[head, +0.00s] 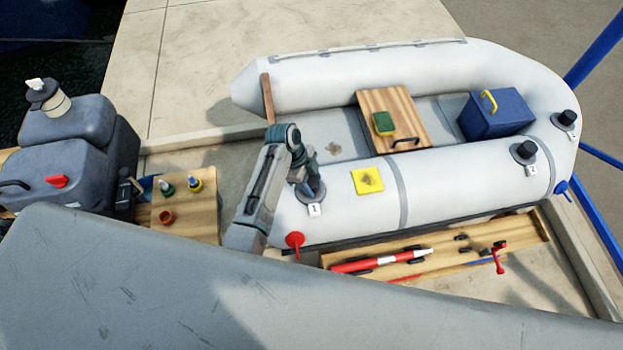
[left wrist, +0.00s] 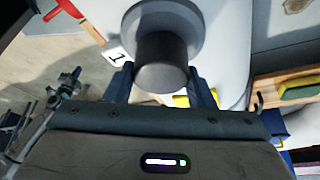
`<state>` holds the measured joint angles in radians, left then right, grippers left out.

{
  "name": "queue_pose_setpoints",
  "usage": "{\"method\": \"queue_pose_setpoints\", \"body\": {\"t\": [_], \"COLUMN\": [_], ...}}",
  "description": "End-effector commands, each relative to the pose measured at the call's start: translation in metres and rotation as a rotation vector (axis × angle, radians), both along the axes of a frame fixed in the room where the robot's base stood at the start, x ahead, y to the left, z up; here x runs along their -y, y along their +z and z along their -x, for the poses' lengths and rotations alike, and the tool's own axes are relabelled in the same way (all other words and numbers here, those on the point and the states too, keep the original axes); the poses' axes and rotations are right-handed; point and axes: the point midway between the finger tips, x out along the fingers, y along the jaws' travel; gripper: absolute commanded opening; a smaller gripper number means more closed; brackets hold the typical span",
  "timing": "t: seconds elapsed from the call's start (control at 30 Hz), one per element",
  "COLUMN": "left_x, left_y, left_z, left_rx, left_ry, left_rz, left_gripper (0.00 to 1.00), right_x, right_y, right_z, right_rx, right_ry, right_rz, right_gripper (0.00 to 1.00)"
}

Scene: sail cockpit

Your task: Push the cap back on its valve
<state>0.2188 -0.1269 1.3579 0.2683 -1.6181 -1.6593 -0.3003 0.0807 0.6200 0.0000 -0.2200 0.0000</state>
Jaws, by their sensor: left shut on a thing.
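The grey inflatable boat (head: 440,185) has a valve labelled 1 (head: 312,188) on its near tube, left end. My left gripper (head: 297,170) is at this valve and hides part of it. In the left wrist view my left gripper (left wrist: 160,84) is shut on a dark round cap (left wrist: 161,62), one finger on each side. The cap overlaps the grey valve ring (left wrist: 192,18) beside the number tag (left wrist: 117,52). I cannot tell whether the cap touches the valve. My right gripper is not in view.
Valve 2 (head: 523,151) and another valve (head: 567,119) carry black caps to the right. A yellow patch (head: 367,180) lies on the near tube. A red paddle-shaped tool (head: 295,240) stands close below the gripper. A wooden board with bottles (head: 185,215) is at the left.

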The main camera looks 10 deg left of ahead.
Motion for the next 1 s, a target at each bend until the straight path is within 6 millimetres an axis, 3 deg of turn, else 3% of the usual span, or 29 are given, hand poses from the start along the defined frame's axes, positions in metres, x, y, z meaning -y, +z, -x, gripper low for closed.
{"method": "queue_pose_setpoints", "body": {"t": [0.83, 0.87, 0.9, 1.0], "left_x": [0.0, 0.0, 0.0, 0.0], "left_y": [-0.0091, -0.009, -0.0085, -0.0086], "left_z": [-0.0003, -0.0004, -0.0004, -0.0003], "left_rx": [0.0, 0.001, 0.001, 0.001], "left_ry": [-0.001, -0.001, -0.001, -0.001], "left_rz": [0.0, 0.0, 0.0, 0.0], "left_gripper": [0.23, 0.51, 0.58, 0.58], "right_x": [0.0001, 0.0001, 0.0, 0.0], "right_y": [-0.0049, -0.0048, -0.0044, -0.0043], "right_z": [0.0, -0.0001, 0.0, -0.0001], "right_rx": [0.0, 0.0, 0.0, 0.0], "right_ry": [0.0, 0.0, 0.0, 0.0], "right_rz": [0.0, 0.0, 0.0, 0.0], "right_gripper": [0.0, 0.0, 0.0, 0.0]}}
